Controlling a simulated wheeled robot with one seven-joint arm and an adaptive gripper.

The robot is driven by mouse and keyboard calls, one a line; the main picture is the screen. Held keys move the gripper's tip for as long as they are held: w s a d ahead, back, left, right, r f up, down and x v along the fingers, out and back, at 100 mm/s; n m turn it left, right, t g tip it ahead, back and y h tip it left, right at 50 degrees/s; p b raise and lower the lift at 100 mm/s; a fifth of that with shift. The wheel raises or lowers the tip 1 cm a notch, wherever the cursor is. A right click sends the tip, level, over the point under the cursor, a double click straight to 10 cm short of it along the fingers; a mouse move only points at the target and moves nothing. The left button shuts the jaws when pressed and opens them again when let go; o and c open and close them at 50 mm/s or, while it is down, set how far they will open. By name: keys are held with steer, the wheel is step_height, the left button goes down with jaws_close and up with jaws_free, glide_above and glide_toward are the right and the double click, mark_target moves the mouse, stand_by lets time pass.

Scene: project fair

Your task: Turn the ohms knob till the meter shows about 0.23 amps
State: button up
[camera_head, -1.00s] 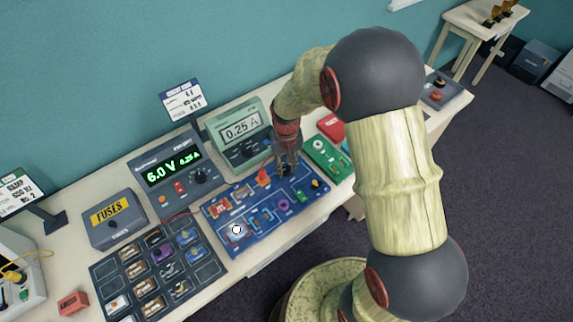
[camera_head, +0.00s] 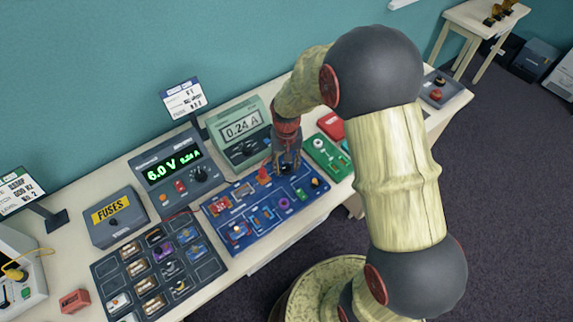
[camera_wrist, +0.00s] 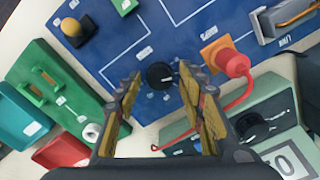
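The blue circuit board (camera_head: 250,232) lies on the bench. Its black ohms knob (camera_wrist: 160,76) shows in the wrist view, between the fingertips. My gripper (camera_wrist: 160,70) points down at the knob with its fingers apart, one on each side. A narrow gap shows between the knob and each fingertip. In the head view my gripper (camera_head: 288,168) is over the board's far right part and hides the knob. The green-grey meter (camera_head: 240,127) behind the board reads 0.24 A; part of it also shows in the wrist view (camera_wrist: 285,150).
A red plug (camera_wrist: 232,63) with a red lead is close beside my right finger. A green board (camera_head: 327,158) and a red box (camera_head: 331,126) stand to the right. The power supply (camera_head: 168,168) shows a lit green display. A parts tray (camera_head: 205,270) and fuse box (camera_head: 113,218) are at left.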

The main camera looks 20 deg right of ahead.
mark_target(287, 168)
steer(key=shift+o, duration=0.2)
steer(key=shift+r, duration=0.1)
step_height(287, 168, up, 12)
stand_by(0.5)
stand_by(0.4)
steer(key=s+r+n+t+b, duration=0.1)
steer(key=s+r+t, duration=0.1)
steer(key=s+r, duration=0.6)
steer(key=s+r+n+t+b, duration=0.1)
steer(key=s+r+t, duration=0.2)
steer(key=s+r, duration=0.4)
steer(key=s, duration=0.7)
steer(key=shift+r+n+t, duration=0.3)
steer(key=shift+r+n, duration=0.05)
steer(key=shift+n, duration=0.05)
